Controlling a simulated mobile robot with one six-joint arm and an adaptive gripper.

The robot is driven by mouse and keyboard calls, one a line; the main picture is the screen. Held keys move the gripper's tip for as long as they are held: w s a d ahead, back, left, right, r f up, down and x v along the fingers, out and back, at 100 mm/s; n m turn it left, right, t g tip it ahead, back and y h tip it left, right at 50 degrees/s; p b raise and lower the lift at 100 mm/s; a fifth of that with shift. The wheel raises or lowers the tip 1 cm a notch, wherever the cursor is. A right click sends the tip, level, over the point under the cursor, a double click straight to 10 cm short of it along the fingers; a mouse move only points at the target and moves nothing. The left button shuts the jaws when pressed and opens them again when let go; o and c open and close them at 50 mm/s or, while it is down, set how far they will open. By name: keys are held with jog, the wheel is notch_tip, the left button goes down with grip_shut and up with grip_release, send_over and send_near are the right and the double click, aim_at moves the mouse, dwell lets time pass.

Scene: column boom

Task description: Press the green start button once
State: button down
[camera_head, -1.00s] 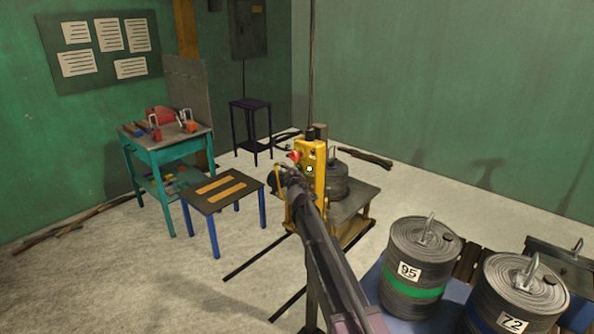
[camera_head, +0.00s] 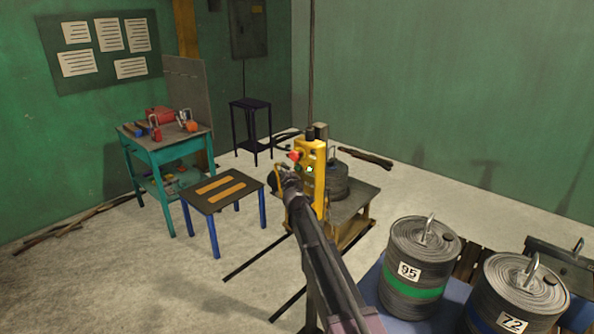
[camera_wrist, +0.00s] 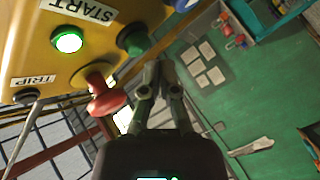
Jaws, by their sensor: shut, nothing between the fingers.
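The yellow control box (camera_head: 317,185) hangs in mid-room in the head view and fills the upper left of the wrist view (camera_wrist: 30,45). There, a dark green protruding button (camera_wrist: 132,40) sits beside the START label (camera_wrist: 85,12). A flush green light (camera_wrist: 68,40) glows on the same face. A red mushroom button (camera_wrist: 104,97) stands out nearer my gripper. My gripper (camera_wrist: 160,72) is shut and empty, its tips close to the green button; a gap seems to show, but I cannot tell its depth. The gripper also shows left of the box in the head view (camera_head: 288,181).
A black button (camera_wrist: 28,97) under a TRIP label (camera_wrist: 35,81) is on the box. A low table (camera_head: 220,190) and a teal workbench (camera_head: 165,150) stand left. Weighted drums (camera_head: 415,245) stand at right. A pallet with a drum (camera_head: 350,205) is behind the box.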

jog(key=shift+s+a, duration=0.8)
jog(key=shift+s, duration=0.2)
jog(key=shift+s+a, duration=0.75)
jog(key=shift+s, duration=0.2)
jog(key=shift+d, duration=0.1)
jog(key=s+d+f+m+g+h, duration=0.45)
jog(key=s+d, duration=0.25)
jog(key=d, duration=0.5)
jog(key=s+d+f+m+g+h, duration=0.4)
jog(key=s+d, duration=0.3)
jog(key=d, duration=0.4)
jog(key=s+d+f+m+g+y, duration=0.1)
jog(key=s+d+f+g+y, duration=0.1)
jog(key=s, duration=0.6)
jog(key=s+d+f+m+g+y, duration=0.1)
jog(key=s+f+g+y, duration=0.1)
jog(key=s, duration=0.7)
jog(key=s+d+f+m+g+y, duration=0.1)
jog(key=s+f+g, duration=0.3)
jog(key=s, duration=0.4)
jog(key=shift+s+d+f+y, duration=0.35)
jog(key=shift+d+y, duration=0.2)
jog(key=shift+d, duration=0.25)
